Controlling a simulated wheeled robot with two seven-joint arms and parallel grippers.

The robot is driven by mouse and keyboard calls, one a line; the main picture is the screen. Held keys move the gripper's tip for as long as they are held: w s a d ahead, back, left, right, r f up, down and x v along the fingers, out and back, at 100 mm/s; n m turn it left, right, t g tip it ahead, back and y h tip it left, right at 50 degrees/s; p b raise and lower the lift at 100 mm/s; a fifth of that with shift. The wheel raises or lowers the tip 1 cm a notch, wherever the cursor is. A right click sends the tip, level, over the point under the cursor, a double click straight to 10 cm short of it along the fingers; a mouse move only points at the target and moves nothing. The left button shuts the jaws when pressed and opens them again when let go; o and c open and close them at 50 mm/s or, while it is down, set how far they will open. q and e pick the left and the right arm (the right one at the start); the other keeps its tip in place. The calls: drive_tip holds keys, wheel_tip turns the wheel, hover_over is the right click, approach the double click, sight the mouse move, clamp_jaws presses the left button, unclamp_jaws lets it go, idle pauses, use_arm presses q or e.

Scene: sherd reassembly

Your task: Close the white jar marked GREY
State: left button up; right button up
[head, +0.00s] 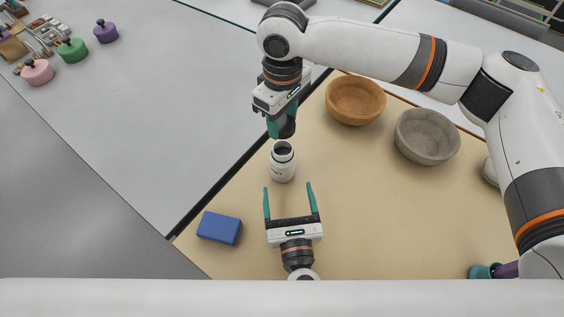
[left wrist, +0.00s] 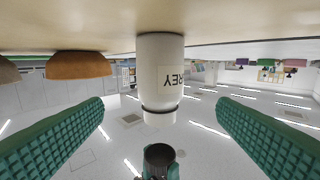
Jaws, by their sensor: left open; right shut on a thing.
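The white jar (head: 282,168) stands upright on the tan mat with its dark mouth uncovered. In the left wrist view the picture is upside down, and the jar (left wrist: 160,80) shows a label reading GREY. My left gripper (head: 289,187) is open, its teal fingers pointing at the jar from the near side. The jar appears between the fingers but beyond their tips, touching neither. My right gripper (head: 274,127) is above and slightly beyond the jar, shut on a dark grey lid (head: 287,128). The lid (left wrist: 159,156) is apart from the jar's mouth; the fingers partly hide it.
A blue block (head: 219,228) lies left of my left gripper. An orange-brown bowl (head: 355,99) and a grey bowl (head: 427,136) stand at the right. Pink (head: 37,72), green (head: 72,50) and purple (head: 106,31) knobbed items sit far left. The mat's middle is clear.

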sight(282, 153)
use_arm(q)
drive_tip(key=shift+s+r, duration=0.1)
drive_tip(key=shift+r, duration=0.05)
use_arm(e)
drive_tip(key=shift+s+r, duration=0.1)
drive_tip(key=shift+s, duration=0.1)
use_arm(q)
drive_tip(key=w, duration=0.4)
drive_tip(key=w+a, duration=0.1)
drive_tip(key=w, duration=0.7)
drive_tip(key=shift+a, duration=0.25)
use_arm(e)
drive_tip(key=shift+w, duration=0.1)
use_arm(q)
drive_tip(key=c, duration=1.4)
drive_tip(key=shift+c, duration=0.3)
use_arm(e)
drive_tip(key=shift+f, duration=2.55)
